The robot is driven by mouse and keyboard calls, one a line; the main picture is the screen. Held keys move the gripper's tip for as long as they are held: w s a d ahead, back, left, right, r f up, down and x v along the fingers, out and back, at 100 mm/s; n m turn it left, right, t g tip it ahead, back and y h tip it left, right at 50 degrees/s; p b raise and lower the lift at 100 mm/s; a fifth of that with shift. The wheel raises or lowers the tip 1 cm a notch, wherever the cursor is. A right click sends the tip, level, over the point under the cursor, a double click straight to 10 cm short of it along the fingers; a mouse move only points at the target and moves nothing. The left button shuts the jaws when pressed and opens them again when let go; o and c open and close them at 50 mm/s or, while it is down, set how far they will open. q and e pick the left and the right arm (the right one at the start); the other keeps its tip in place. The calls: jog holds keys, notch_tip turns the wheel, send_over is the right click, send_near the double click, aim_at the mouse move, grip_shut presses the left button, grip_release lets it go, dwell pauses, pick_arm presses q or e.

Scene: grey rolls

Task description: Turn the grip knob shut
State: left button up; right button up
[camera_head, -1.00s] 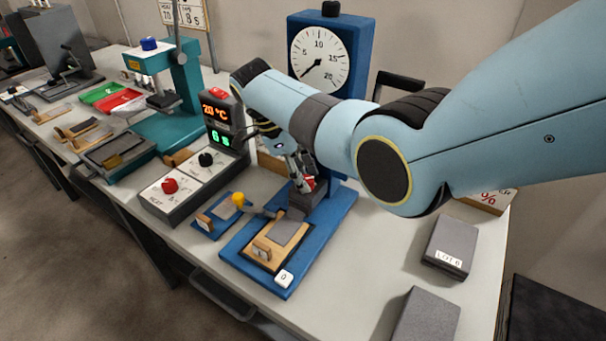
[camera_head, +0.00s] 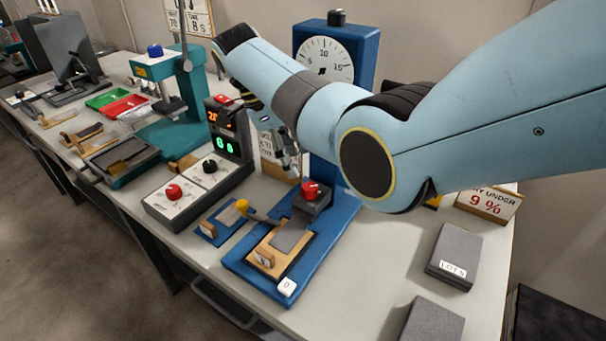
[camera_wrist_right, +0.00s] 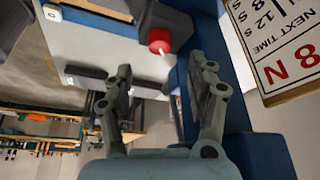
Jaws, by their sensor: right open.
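The red grip knob (camera_head: 311,190) sits on a dark grey clamp block (camera_head: 312,206) on the blue stand (camera_head: 334,215) with the round dial (camera_head: 323,60). It has a small white mark; its exact angle is hard to read. My right gripper (camera_head: 289,160) hangs above and a little left of the knob, apart from it. In the right wrist view the gripper (camera_wrist_right: 162,75) is open and empty, and the red knob (camera_wrist_right: 160,40) shows beyond the fingertips. A grey sample plate (camera_head: 289,237) lies below the clamp. My left gripper is out of view.
A heat control box (camera_head: 160,215) and a small blue plate with a yellow-knobbed lever (camera_head: 241,206) stand left of the stand. A sign (camera_head: 488,203) and grey LOT blocks (camera_head: 453,255) lie to the right. Bare table lies between stand and blocks.

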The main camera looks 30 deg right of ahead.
jog(key=shift+v, duration=2.35)
